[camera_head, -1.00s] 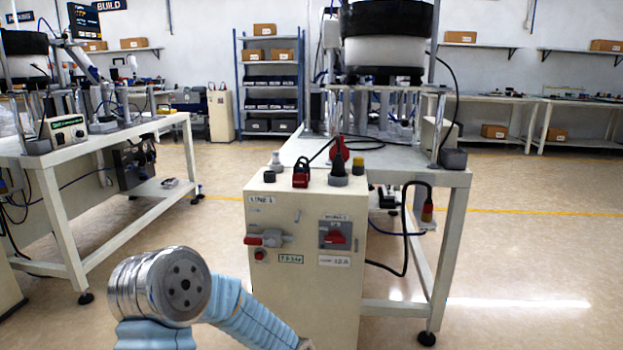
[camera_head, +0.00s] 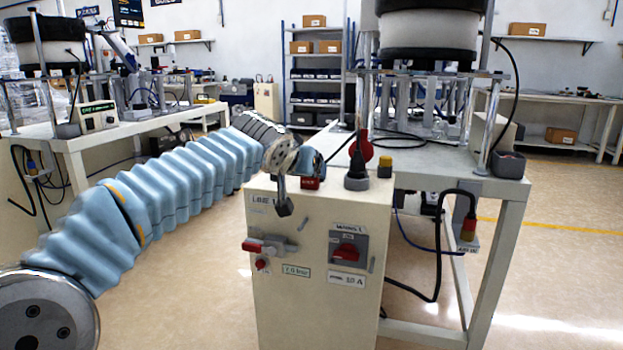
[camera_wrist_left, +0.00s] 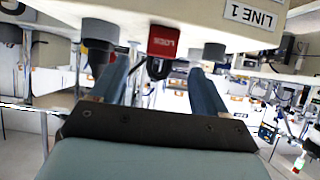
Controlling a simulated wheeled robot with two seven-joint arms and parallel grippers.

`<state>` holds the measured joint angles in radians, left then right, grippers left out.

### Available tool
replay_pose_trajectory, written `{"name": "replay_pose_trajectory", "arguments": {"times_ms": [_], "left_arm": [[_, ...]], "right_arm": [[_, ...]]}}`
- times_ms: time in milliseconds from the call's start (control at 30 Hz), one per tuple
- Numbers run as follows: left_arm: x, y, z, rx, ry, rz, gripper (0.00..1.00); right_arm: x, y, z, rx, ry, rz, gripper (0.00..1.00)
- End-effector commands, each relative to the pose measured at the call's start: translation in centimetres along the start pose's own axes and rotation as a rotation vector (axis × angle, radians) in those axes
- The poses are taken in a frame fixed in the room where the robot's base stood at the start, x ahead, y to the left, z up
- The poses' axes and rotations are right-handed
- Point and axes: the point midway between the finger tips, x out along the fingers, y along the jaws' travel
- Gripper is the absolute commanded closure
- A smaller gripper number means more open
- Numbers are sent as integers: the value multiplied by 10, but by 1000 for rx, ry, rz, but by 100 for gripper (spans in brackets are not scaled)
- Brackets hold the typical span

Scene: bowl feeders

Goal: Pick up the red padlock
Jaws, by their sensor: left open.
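The red padlock (camera_head: 310,184) stands on top of the cream control cabinet (camera_head: 318,275), partly covered by my left wrist in the head view. In the left wrist view, which looks upside down, the red padlock (camera_wrist_left: 163,41) shows its lettered body and dark shackle. My left gripper (camera_wrist_left: 160,70) is open, with one blue finger on each side of the padlock's line and a gap to both sides. Whether the fingertips reach past the shackle is hard to tell. In the head view the fingers are mostly hidden behind the wrist. My right gripper is not in view.
Grey round parts flank the padlock in the wrist view (camera_wrist_left: 101,32). The bowl feeder table (camera_head: 455,172) is behind.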

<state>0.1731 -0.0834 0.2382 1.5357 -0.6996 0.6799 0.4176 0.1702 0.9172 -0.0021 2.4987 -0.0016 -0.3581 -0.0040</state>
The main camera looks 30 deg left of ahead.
Motion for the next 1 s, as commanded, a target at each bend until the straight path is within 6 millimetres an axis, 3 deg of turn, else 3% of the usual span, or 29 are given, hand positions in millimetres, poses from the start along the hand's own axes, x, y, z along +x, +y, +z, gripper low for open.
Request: {"name": "replay_pose_trajectory", "arguments": {"times_ms": [500, 800, 1000], "left_arm": [[66, -2, 4, 1, 0, 1, 26], [73, -1, 5, 1, 1, 2, 26], [73, -1, 5, 1, 1, 2, 55]], "right_arm": [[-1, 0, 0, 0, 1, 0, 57], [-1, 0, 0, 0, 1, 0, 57], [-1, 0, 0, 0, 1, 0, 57]]}}
